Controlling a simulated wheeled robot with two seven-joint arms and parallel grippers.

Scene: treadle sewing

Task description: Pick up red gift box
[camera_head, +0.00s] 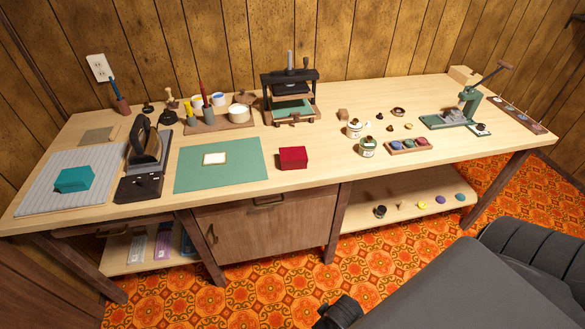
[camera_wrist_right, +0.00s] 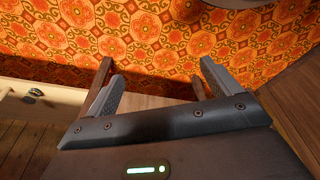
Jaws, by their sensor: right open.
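The red gift box (camera_head: 293,158) sits on the light wooden workbench (camera_head: 330,164), right of the green cutting mat and close to the front edge. It looks closed and stands apart from the things around it. My right gripper (camera_wrist_right: 155,78) is open and empty in the right wrist view, with the patterned floor behind its fingers. The red box is not in that view. My grey right arm fills the lower right of the head view, away from the box. My left gripper is in neither view.
The green mat (camera_head: 190,179) with a white card lies left of the box. A black press (camera_head: 290,88) stands behind it. Jars (camera_head: 367,147) and a tray of coloured discs (camera_head: 408,145) stand to the right. A teal box (camera_head: 74,179) is at the far left. Bare wood surrounds the red box.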

